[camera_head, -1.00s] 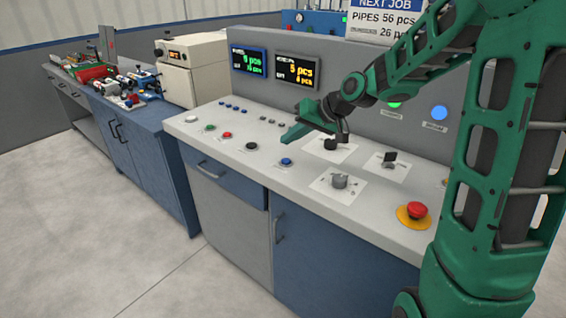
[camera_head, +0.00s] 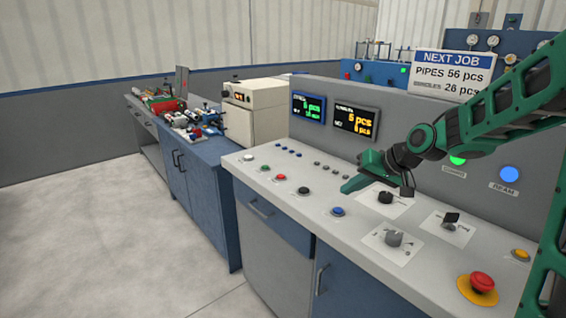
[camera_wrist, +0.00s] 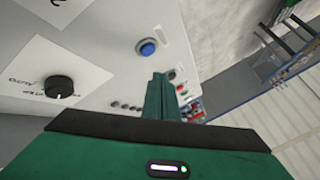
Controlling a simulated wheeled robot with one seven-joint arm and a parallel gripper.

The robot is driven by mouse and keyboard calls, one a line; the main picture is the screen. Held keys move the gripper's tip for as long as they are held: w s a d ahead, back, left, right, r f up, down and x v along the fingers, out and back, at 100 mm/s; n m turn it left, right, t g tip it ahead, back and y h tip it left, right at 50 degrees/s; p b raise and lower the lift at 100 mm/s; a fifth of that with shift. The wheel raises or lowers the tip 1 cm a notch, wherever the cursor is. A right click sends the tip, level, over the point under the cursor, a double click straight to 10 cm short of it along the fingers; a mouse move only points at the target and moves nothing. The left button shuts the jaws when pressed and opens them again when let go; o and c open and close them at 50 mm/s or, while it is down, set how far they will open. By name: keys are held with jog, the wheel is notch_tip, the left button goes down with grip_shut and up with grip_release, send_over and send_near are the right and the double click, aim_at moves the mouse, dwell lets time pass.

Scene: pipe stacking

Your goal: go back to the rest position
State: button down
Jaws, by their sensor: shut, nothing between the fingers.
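My green gripper (camera_head: 356,184) is over the white control panel (camera_head: 262,170), its fingers pointing left and a little down. In the wrist view the gripper's fingers (camera_wrist: 160,98) are together with nothing between them. A blue button (camera_head: 338,212) lies just in front of it in the head view and also shows in the wrist view (camera_wrist: 147,48). A black knob (camera_head: 385,197) is beside the gripper, to its right. Whether the gripper touches the panel is hard to tell.
A grey knob (camera_head: 394,239), a black switch (camera_head: 451,217) and a red emergency button (camera_head: 482,282) stand on the panel. Two displays (camera_head: 356,120) are on the back wall of the console. A bench with tools (camera_head: 195,150) is to the left. Open floor (camera_head: 110,230) lies at left.

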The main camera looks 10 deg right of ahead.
jog(key=s+d+h, duration=0.1)
jog(key=s+d, duration=0.1)
jog(key=s, duration=0.1)
jog(key=s+d+g+h, duration=0.1)
jog(key=s+d, duration=0.2)
jog(key=s, duration=0.1)
jog(key=s+d+f+m+g+h, duration=0.1)
jog(key=s+d, duration=0.1)
jog(key=s, duration=0.2)
jog(key=shift+s+d+f, duration=0.1)
jog(key=shift+s+d, duration=0.1)
jog(key=shift+d, duration=0.15)
jog(key=shift+m+g+h, duration=0.7)
jog(key=shift+g+h, duration=0.1)
jog(key=s+d, duration=0.1)
jog(key=s, duration=0.2)
jog(key=s+d, duration=0.1)
jog(key=s, duration=0.2)
jog(key=s+d, duration=0.2)
jog(key=s, duration=0.1)
jog(key=shift+s+f, duration=0.1)
jog(key=shift+f, duration=0.2)
jog(key=s+d+f+m+g, duration=0.1)
jog(key=s+d+m+g, duration=0.1)
jog(key=s, duration=1.5)
jog(key=shift+s+d+m+g, duration=0.2)
jog(key=shift+d+m+g, duration=0.25)
jog(key=shift+g, duration=0.25)
jog(key=shift+f, duration=0.1)
